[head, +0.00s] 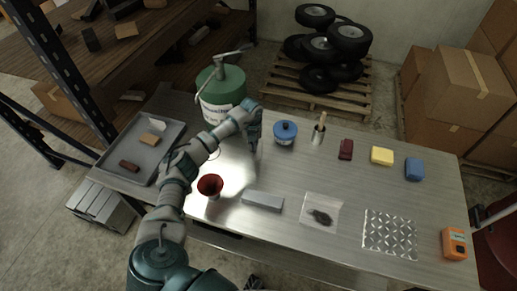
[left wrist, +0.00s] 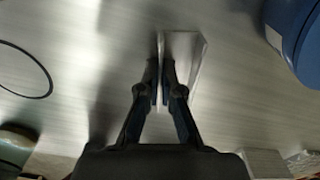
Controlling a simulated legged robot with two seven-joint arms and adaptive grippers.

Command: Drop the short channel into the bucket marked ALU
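My left gripper (head: 254,141) reaches over the back middle of the steel table, between the green pump can and the blue tin. In the left wrist view its two fingers (left wrist: 161,75) are close together on either side of a thin pale metal wall. That wall belongs to the short channel (left wrist: 186,60), whose pale face shows to the right of the fingertips. The channel is hard to make out in the head view behind the gripper. I cannot read ALU on any container; a dark red drum (head: 497,255) stands at the right edge. My right gripper is not in view.
A grey tray (head: 168,153) lies left.

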